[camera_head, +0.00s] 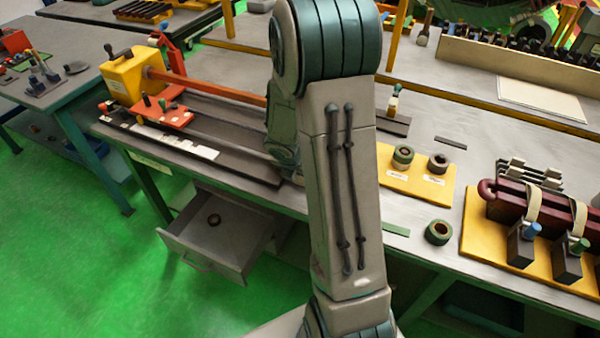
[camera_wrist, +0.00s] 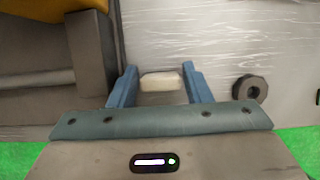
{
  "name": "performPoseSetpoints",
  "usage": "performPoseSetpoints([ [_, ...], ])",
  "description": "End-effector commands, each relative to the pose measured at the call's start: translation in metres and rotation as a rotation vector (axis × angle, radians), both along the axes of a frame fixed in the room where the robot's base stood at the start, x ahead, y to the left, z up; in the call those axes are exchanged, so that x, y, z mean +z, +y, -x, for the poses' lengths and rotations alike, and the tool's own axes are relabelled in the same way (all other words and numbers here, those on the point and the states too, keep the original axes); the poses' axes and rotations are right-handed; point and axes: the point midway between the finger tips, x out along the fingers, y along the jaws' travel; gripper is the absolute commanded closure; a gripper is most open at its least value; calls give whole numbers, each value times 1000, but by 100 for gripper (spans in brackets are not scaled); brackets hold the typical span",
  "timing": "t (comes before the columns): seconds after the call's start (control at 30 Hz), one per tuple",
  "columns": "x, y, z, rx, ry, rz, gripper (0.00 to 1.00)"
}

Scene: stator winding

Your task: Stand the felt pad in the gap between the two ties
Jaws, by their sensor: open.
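My gripper (camera_wrist: 157,84) is open, its two blue fingers spread on either side of a small pale block. The block, which looks like the felt pad (camera_wrist: 160,82), lies on a grey surface and shows clear space at both sides. The wrist view does not show how high the fingertips are above the surface. In the head view my arm hides the gripper and the pad. At the far right of that view, two cream bands, likely the ties (camera_head: 533,208) (camera_head: 582,212), wrap a dark red coil (camera_head: 510,200), with a gap between them.
The coil rests on a yellow board (camera_head: 470,243) with dark clamp blocks (camera_head: 520,247). A green-rimmed roll (camera_head: 438,232) and a small yellow board (camera_head: 410,188) with two rolls stand left of it. A dark ring (camera_wrist: 249,88) lies right of my gripper. An open drawer (camera_head: 215,240) juts out below.

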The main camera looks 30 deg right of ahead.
Motion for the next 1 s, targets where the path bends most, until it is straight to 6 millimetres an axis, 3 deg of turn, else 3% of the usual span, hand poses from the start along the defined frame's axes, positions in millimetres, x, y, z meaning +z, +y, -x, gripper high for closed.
performPoseSetpoints([
  [0.4, 83, 25, 19, 0, -6, 0, 56],
  [0.73, 114, 36, 30, -33, -14, -6, 56],
  [0.87, 133, 43, 41, -214, -81, -47, 56],
  [1.0, 165, 56, 66, -577, -208, -150, 56],
])
